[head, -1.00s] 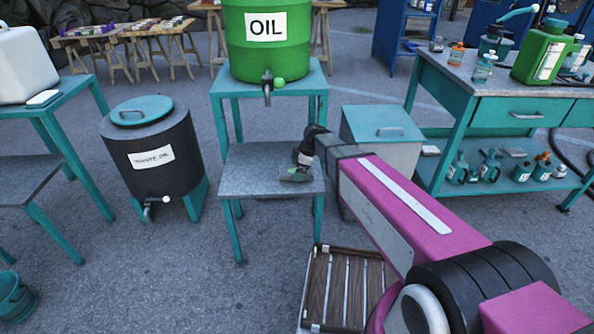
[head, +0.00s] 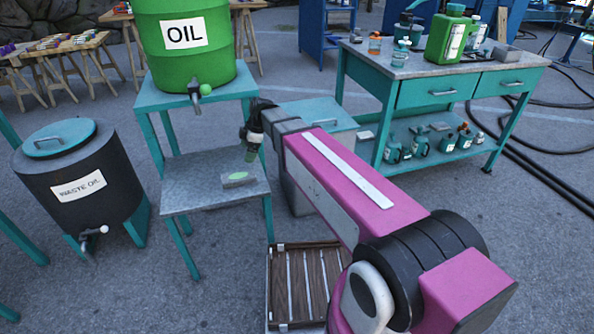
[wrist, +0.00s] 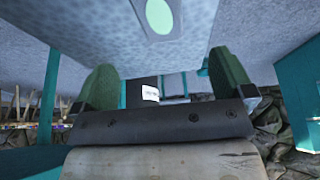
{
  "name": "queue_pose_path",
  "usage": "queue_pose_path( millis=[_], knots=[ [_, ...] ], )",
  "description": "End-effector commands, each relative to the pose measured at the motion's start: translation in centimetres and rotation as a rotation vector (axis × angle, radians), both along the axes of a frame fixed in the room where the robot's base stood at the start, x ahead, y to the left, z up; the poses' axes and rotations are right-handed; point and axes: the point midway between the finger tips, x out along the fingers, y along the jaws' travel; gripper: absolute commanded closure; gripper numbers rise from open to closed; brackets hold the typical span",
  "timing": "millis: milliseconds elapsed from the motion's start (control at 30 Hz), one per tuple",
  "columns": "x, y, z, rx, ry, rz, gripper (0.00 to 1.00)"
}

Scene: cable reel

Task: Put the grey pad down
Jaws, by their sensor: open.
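The grey pad (head: 238,179), a flat block with a pale green oval on top, lies on the grey lower shelf (head: 190,190) of the teal oil stand, close to its right side. My gripper (head: 252,155) hangs just above and to the right of the pad, apart from it. In the wrist view my gripper (wrist: 163,72) shows two green fingers spread apart with nothing between them. The pad (wrist: 160,18) shows there at the top edge, partly cut off, beyond the fingertips.
A green oil drum (head: 188,45) with a tap stands above the shelf. A dark waste oil bin (head: 85,185) is at left. A teal lidded bin (head: 318,115) is behind my arm, and a teal workbench (head: 430,75) is at right. A slatted crate (head: 290,280) lies on the floor.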

Motion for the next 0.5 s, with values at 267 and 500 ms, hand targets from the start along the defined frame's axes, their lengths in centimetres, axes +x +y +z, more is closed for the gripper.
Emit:
queue_pose_path(
  millis=[267, 500],
  knots=[
    [-2.1, -8.6, -3.0, -0.114, 0.097, -0.41, 0.01],
    [-6.3, -20.0, -6.5, -0.25, 0.205, -1.03, 0.01]
  ],
)
